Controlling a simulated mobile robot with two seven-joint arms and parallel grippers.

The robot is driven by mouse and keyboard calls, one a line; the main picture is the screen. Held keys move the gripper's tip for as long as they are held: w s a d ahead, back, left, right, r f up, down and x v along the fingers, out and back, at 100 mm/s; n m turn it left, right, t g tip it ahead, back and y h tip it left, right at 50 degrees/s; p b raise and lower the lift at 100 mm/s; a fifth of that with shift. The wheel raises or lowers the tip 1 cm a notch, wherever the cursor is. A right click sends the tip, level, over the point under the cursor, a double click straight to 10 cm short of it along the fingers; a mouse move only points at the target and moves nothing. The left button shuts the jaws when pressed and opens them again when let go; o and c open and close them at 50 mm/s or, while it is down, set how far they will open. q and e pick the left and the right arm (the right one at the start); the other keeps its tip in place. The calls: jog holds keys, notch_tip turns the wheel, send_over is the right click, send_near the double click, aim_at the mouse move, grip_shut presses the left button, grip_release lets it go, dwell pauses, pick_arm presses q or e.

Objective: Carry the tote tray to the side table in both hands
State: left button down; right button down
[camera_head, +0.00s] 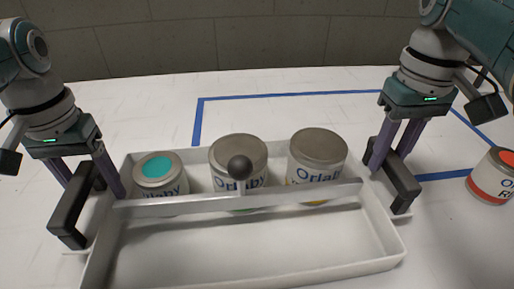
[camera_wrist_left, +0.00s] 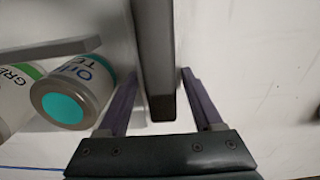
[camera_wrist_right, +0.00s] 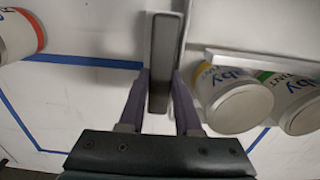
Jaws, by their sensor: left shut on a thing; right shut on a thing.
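The white tote tray (camera_head: 245,278) sits in the middle of the head view, with a grey bar across it and a dark handle at each end. Behind the bar stand a small can with a teal top (camera_head: 160,180), a grey-lidded can (camera_head: 238,160) and another grey-lidded can (camera_head: 317,160). My left gripper (camera_head: 85,185) is shut on the left handle (camera_head: 70,212); the handle shows between its fingers in the left wrist view (camera_wrist_left: 155,70). My right gripper (camera_head: 395,160) is shut on the right handle (camera_head: 400,185), also between the fingers in the right wrist view (camera_wrist_right: 160,65).
A can with a red-orange band (camera_head: 492,178) stands on the white surface to the right, apart from the tray. Blue tape (camera_head: 290,95) marks an outline on the surface behind the tray. A dark round knob (camera_head: 240,167) rises at the middle of the bar. A grey wall is at the back.

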aim_at(83, 169)
pick_arm(q)
jog(key=shift+r, duration=0.15)
pick_arm(e)
jog(key=shift+r, duration=0.15)
dwell(0.5)
